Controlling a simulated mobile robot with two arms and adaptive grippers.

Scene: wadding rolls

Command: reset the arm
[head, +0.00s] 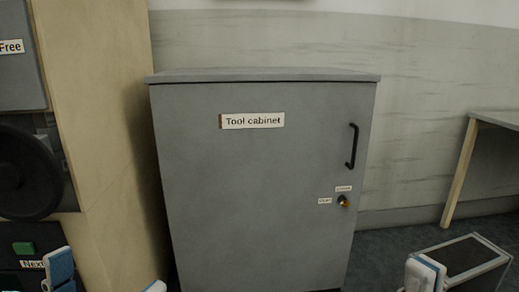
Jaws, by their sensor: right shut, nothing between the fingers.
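A grey tool cabinet (255,180) labelled "Tool cabinet" stands in the middle of the head view with its door shut. It has a black handle (352,146) at the upper right of the door and a small brass-coloured lock (343,201) below it. My right gripper (425,273) shows only in part at the bottom right edge, apart from the cabinet. It is shut and holds nothing. White and blue parts of my own body show at the bottom left edge.
A clear box-like frame with a dark panel (478,256) is at the bottom right. A table (495,118) with a wooden leg stands at the right. A beige panel (105,120) and dark equipment with a green button (23,248) bound the left. Dark floor shows right of the cabinet.

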